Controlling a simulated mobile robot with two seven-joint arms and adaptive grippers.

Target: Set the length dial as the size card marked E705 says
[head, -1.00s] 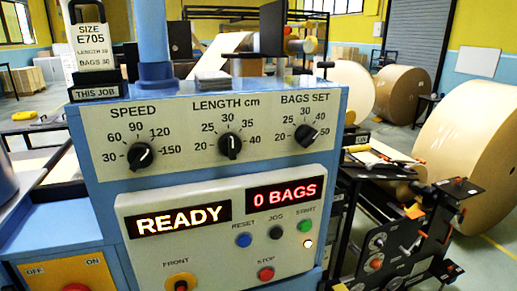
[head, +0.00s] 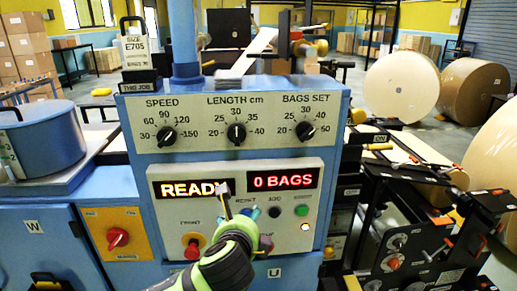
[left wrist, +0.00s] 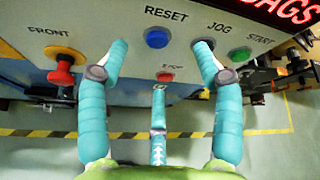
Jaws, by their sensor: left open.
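The length dial (head: 236,134), a black knob on a scale from 20 to 40 cm, sits mid-panel between the speed dial (head: 166,136) and the bags set dial (head: 305,131). My left gripper (head: 240,210) is open and empty, below the length dial, in front of the lower button panel. In the left wrist view its teal fingers (left wrist: 160,48) spread either side of the blue reset button (left wrist: 157,38).
The display reads READY (head: 193,189) and 0 BAGS (head: 283,181). A red stop button shows in the left wrist view (left wrist: 165,76). A red front knob (head: 193,248) is left of my gripper. A blue pot (head: 38,140) stands at left; paper rolls (head: 402,84) are at right.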

